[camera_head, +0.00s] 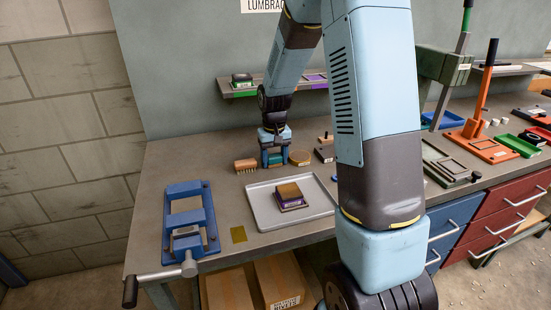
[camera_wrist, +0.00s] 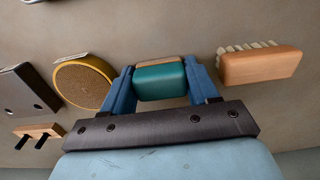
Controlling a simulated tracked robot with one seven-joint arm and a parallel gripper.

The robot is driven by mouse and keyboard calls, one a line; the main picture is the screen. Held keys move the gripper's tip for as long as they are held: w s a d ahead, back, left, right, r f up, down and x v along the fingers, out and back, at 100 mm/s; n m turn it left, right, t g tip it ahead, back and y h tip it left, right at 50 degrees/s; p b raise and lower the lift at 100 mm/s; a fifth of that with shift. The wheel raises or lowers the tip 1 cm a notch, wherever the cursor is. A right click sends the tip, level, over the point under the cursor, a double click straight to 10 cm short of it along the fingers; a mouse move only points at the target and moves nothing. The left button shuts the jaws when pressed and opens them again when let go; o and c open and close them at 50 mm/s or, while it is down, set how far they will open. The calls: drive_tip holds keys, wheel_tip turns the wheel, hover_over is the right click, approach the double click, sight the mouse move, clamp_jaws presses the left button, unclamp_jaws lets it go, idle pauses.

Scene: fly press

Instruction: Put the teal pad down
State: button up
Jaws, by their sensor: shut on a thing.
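The teal pad (camera_wrist: 160,82) has a tan wooden-looking layer along its far side in the wrist view. My gripper (camera_wrist: 160,84) is shut on it, with one blue finger at each end. In the head view the teal pad (camera_head: 275,158) shows between the fingers of my gripper (camera_head: 274,160), low over the back part of the bench (camera_head: 160,155). I cannot tell whether the pad touches the bench top.
A wooden brush (camera_wrist: 262,65) lies on one side of the pad and a round yellow-rimmed disc (camera_wrist: 82,82) on the other, both close. A grey tray (camera_head: 262,218) holding a block (camera_head: 289,194) stands in front. A blue press (camera_head: 188,215) stands at left.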

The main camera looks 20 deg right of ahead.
drive_tip(key=shift+s+f, duration=0.1)
drive_tip(key=shift+f, duration=0.2)
